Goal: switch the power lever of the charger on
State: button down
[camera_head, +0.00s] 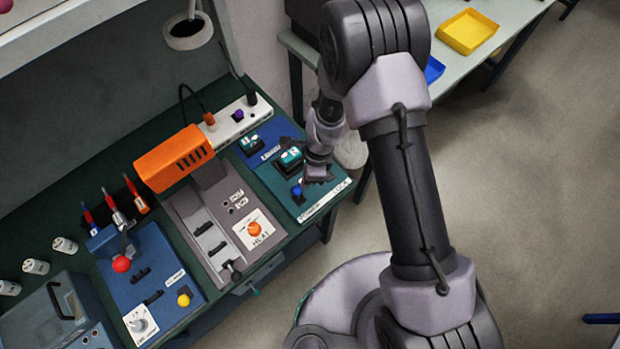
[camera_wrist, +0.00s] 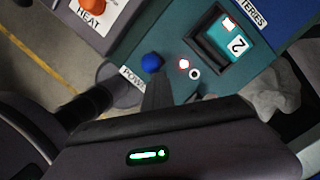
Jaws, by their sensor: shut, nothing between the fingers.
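The charger (camera_head: 276,181) is a teal panel at the right end of the bench. Its power lever has a blue ball knob (camera_head: 296,191), which also shows in the wrist view (camera_wrist: 152,62) near a partly hidden "POW…" label. A battery (camera_head: 291,157) marked 2 sits in the charger's dark socket, clear in the wrist view (camera_wrist: 237,45). My gripper (camera_head: 318,178) is shut and empty, over the charger to the right of the knob. In the wrist view its fingertips (camera_wrist: 157,80) appear just below the knob; contact cannot be told.
Left of the charger is a grey heat station (camera_head: 213,225) with an orange head (camera_head: 174,158). A blue panel with a red-knobbed lever (camera_head: 121,264) stands further left. Behind the charger are another battery (camera_head: 249,144) and a white power strip (camera_head: 236,122). Open floor lies right.

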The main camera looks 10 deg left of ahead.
jog(key=shift+w+a+f, duration=0.3)
jog(key=shift+a, duration=0.15)
jog(key=shift+s+r, duration=0.15)
jog(key=shift+r, duration=0.05)
jog(key=shift+r+p, duration=0.65)
jog(key=shift+r, duration=0.1)
jog(key=w+r+p, duration=0.2)
jog(key=w+r, duration=0.5)
jog(key=r, duration=0.2)
jog(key=shift+w+a+p, duration=0.15)
jog(key=shift+w+p, duration=0.05)
jog(key=shift+p, duration=0.15)
jog(key=shift+r, duration=0.1)
